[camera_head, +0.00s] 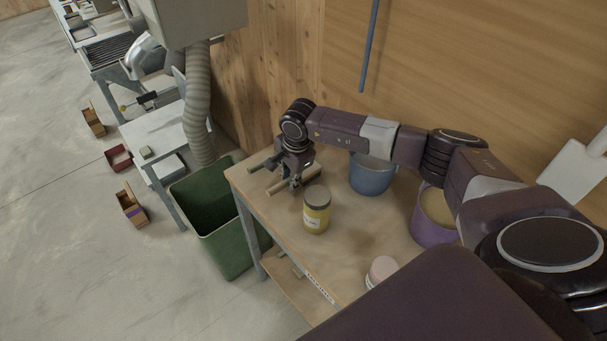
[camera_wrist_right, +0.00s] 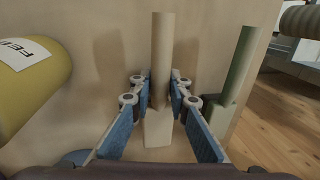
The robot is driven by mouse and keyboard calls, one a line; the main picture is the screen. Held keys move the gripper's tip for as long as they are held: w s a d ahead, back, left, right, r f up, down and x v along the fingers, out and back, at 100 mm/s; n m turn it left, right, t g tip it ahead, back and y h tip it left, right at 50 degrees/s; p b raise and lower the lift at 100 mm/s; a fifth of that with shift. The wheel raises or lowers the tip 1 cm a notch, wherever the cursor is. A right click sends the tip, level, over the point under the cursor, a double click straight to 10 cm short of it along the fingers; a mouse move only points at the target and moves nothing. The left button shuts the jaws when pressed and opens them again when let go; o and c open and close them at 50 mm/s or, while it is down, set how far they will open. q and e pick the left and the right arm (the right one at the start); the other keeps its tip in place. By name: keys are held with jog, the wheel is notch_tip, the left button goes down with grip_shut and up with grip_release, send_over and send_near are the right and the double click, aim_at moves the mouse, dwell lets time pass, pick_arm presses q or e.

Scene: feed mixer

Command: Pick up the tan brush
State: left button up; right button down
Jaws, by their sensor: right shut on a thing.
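The tan brush (camera_wrist_right: 161,60) lies on the table, with its long round handle pointing up the right wrist view and its paler block end toward the bottom. My right gripper (camera_wrist_right: 160,95) has a finger on each side of it and is shut on it. In the head view the gripper (camera_head: 296,183) points down at the table's left end, and part of the tan brush (camera_head: 278,188) shows beside it. I cannot tell whether the brush is clear of the tabletop. My left gripper is not in view.
A green brush (camera_wrist_right: 238,70) lies close beside the tan one. A yellow jar (camera_head: 317,212) stands near the gripper. A blue bucket (camera_head: 371,178), a purple bucket (camera_head: 432,232) and a pink-lidded jar (camera_head: 381,270) are also on the table (camera_head: 345,245). A green bin (camera_head: 222,243) stands off its left edge.

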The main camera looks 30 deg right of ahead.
aim_at(289, 179)
jog(key=shift+r, duration=0.1)
jog(key=shift+w+r, duration=0.1)
jog(key=shift+r, duration=0.45)
notch_tip(289, 179, up, 19)
jog(key=b, duration=0.5)
jog(key=shift+f, duration=0.1)
jog(key=c, duration=2.6)
grip_release()
grip_shut()
